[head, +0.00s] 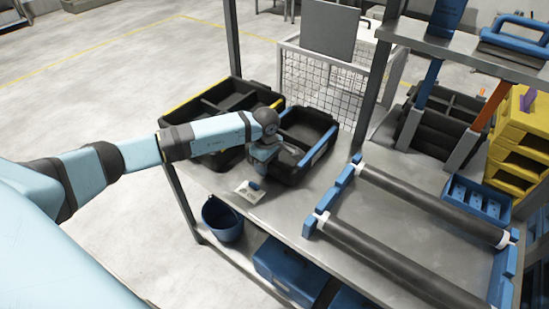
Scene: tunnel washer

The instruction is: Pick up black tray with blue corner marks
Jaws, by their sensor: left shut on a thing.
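The black tray with blue corner marks (318,125) stands on the grey metal table, with blue along its right edge. My left gripper (262,168) is at the tray's near left side, pointing down, and is shut on the tray's rim as far as I can make out. My own wrist hides the tray's left side and the fingertips are small and partly hidden. The tray looks level; I cannot tell whether it is clear of the table. My right gripper is out of view.
A black tray with a yellow edge (205,103) sits just left. A small white item (249,192) lies near the table edge. A blue bucket (223,220) is below. Rollers (400,255) are at right, a wire mesh cage (325,85) behind, and an upright post (376,75) nearby.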

